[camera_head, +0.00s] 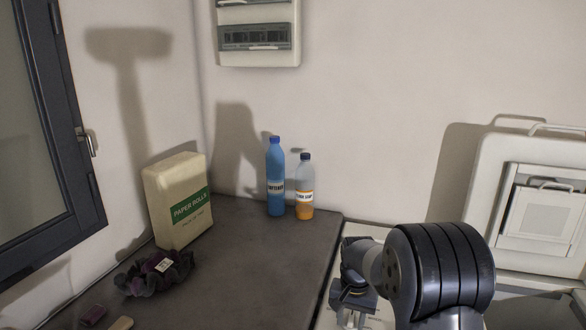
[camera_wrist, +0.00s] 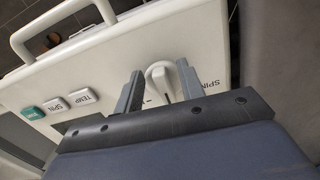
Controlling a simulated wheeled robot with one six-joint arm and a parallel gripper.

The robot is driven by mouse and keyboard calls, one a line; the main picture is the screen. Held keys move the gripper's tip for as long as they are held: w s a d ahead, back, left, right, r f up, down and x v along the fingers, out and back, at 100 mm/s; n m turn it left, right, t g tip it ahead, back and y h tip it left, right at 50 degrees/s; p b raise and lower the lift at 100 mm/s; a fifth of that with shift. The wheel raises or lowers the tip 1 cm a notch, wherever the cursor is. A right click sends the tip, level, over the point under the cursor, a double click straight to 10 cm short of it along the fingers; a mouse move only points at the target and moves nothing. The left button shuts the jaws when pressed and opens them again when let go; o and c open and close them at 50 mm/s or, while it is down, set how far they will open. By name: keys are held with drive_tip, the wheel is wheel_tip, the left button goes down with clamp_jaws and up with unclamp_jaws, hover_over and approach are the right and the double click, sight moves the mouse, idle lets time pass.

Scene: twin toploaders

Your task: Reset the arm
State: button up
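My gripper (camera_wrist: 159,82) shows in the wrist view with its two grey fingers spread apart. A white rounded knob (camera_wrist: 158,76) on a white machine panel (camera_wrist: 95,62) lies between or just beyond the fingertips. I see no clear grip on it; whether a finger touches it I cannot tell. In the head view my arm is at the lower right, its black ribbed joint in front, and hides part of the white machine top (camera_head: 377,231) below.
A grey counter (camera_head: 250,265) holds a paper rolls box (camera_head: 178,205), a blue bottle (camera_head: 275,175), an orange soap bottle (camera_head: 304,190) and dark cloth (camera_head: 150,275).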

drive_tip(key=shift+w+a+r+m, duration=0.1)
drive_tip(key=shift+a+m, duration=0.05)
drive_tip(key=shift+m, duration=0.65)
